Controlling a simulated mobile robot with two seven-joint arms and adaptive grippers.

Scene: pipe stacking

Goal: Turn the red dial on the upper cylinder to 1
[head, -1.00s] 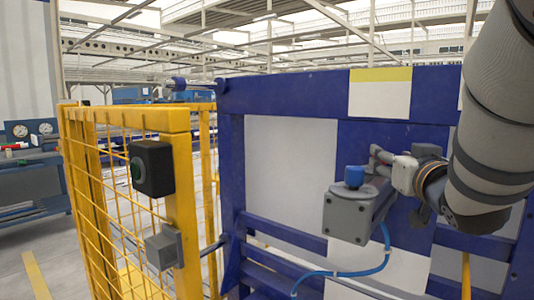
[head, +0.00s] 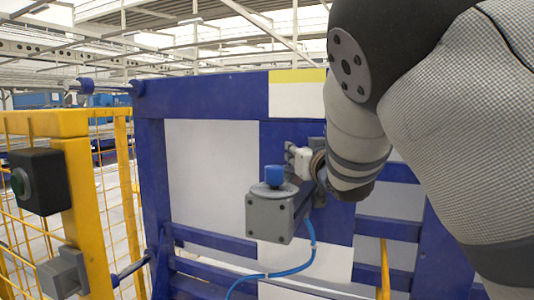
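No red dial shows in the head view. A grey box-ended cylinder (head: 270,217) is mounted on the blue frame near the middle, with a blue knob (head: 274,176) on top. My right arm comes in from the upper right. Its gripper (head: 290,156) is just right of and behind the blue knob, close to the cylinder. It is small and partly hidden by the knob and my own wrist, so I cannot tell whether its fingers are open or touch anything. My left gripper is not in view.
A blue frame with light panels (head: 212,180) stands behind the cylinder. A blue hose (head: 312,240) hangs below it. A yellow mesh fence (head: 98,215) with a black button box (head: 38,181) and a grey latch box (head: 62,273) stands at left. My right arm covers much of the right side.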

